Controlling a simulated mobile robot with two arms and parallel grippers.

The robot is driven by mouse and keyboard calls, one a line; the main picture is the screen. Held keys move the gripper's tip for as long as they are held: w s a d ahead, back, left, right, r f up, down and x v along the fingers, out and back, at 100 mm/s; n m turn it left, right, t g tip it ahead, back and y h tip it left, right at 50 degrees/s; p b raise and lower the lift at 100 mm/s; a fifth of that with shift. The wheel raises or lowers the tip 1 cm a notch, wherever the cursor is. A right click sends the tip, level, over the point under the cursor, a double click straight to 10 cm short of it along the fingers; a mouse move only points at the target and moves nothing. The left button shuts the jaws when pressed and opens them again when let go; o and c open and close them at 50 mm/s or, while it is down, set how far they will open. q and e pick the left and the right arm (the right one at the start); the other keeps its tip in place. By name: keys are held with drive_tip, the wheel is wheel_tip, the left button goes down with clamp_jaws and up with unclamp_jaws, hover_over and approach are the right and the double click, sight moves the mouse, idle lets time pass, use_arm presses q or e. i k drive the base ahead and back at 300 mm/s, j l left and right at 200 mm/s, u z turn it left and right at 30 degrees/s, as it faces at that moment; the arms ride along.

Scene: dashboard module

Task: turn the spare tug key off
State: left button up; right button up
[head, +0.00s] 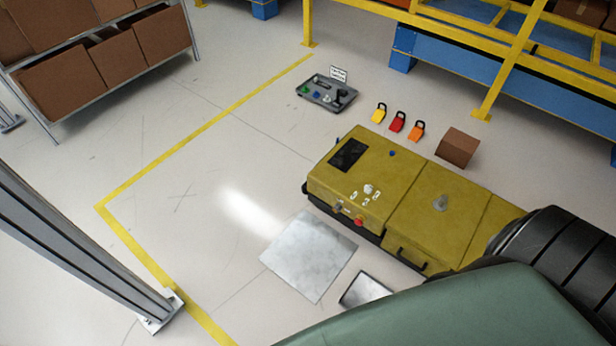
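A yellow tug module (395,205) lies on the floor right of centre. Its top has a dark screen (347,155), several small white controls (366,194) and a grey knob (440,203) on the middle panel. On its near front face are a small grey fitting (338,206) and a red button (359,221). Which of these small parts is the key, and how it is turned, is too small to tell. Neither of my grippers shows in this view.
A dark tray (312,94) of small parts with a sign stands behind. Yellow, red and orange padlock-like tags (397,122) and a brown box (457,147) lie behind the module. A metal plate (309,256) lies in front. Large green and black shapes block the lower right.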

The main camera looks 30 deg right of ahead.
sight(337, 208)
drive_tip(key=i+j+z, duration=0.1)
drive_tip(key=i+z, duration=0.15)
drive_tip(key=i, duration=0.25)
drive_tip(key=i+j+z, duration=0.25)
drive_tip(key=i, duration=0.2)
drive_tip(key=i+j+z, duration=0.1)
drive_tip(key=z, duration=0.3)
drive_tip(key=i+j+z, duration=0.15)
drive_tip(key=i+z, duration=0.15)
drive_tip(key=z, duration=0.15)
drive_tip(key=i+j+z, duration=0.2)
drive_tip(key=z, duration=0.2)
drive_tip(key=i+j+z, duration=0.1)
drive_tip(key=j+z, duration=0.2)
drive_tip(key=z, duration=0.15)
